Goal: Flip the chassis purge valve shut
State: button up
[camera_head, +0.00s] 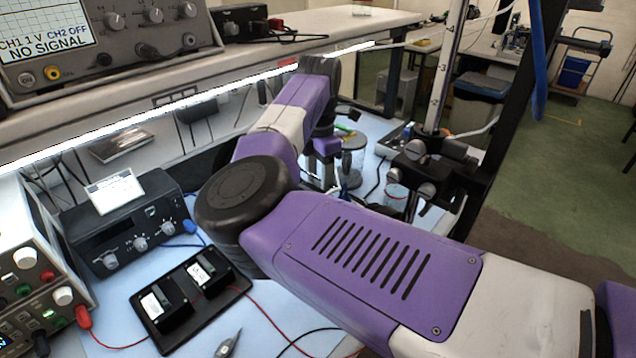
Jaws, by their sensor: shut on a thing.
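Small blue and white pieces show beside the cylinder's lower left, too small to identify.
A metal stand with clamps (425,165) rises right of the cylinder. A shelf (330,22) with an oscilloscope (105,40) overhangs the bench at the back.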

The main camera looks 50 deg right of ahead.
jog(key=shift+d+m+b, duration=0.15)
jog(key=shift+m+b, duration=0.4)
jog(key=shift+m, duration=0.65)
jog(key=o, duration=1.4)
jog(key=shift+c, duration=0.2)
jog(key=shift+s, duration=0.1)
